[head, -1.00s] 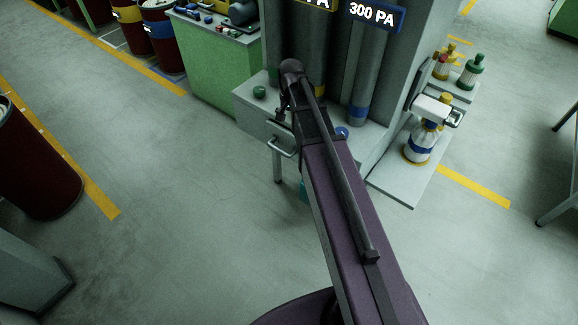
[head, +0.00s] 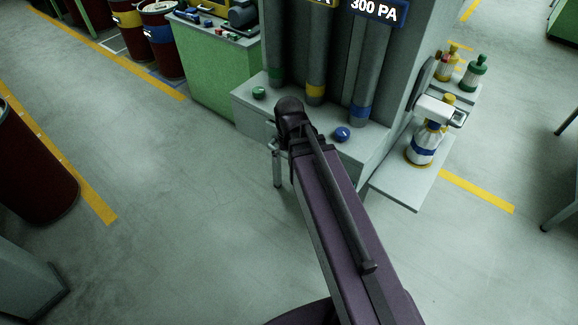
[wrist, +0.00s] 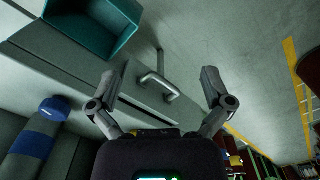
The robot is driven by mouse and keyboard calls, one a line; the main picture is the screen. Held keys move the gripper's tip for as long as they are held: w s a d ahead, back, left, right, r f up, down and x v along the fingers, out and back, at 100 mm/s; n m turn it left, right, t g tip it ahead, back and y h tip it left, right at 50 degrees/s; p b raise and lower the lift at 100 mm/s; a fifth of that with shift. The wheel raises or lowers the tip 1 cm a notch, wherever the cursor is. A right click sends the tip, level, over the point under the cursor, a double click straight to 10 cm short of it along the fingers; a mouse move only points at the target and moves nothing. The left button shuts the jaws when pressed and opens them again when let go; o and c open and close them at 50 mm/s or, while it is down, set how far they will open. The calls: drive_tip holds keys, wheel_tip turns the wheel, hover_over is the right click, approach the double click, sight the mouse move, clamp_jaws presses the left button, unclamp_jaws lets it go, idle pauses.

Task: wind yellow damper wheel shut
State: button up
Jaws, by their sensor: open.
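The yellow damper wheel does not show in either view; my arm covers the ledge between the other two wheels in the head view. A yellow-banded duct (head: 316,91) rises behind that spot. A green wheel (head: 259,92) sits to its left and a blue wheel (head: 342,134) to its right. The blue wheel (wrist: 55,108) also shows at the left of the wrist view. My gripper (wrist: 166,74) is open and empty, its fingers wide apart. A metal drawer handle (wrist: 158,86) appears between the fingers; contact cannot be told. In the head view my arm hides the gripper.
A teal bin (wrist: 92,24) is at the top left of the wrist view. A side shelf (head: 405,186) holds a white bottle with a blue band (head: 423,148). A green bench (head: 212,75) and drums stand at left. The floor in front is open.

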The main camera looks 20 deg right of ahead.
drive_tip(key=shift+s+a+f+n, duration=0.15)
drive_tip(key=shift+s+n, duration=0.05)
drive_tip(key=shift+s, duration=0.25)
drive_tip(key=shift+s+a+f+n, duration=0.15)
drive_tip(key=shift+s+n, duration=0.05)
drive_tip(key=shift+s, duration=0.25)
drive_tip(key=shift+s+a, duration=0.1)
drive_tip(key=shift+s, duration=0.4)
idle(0.7)
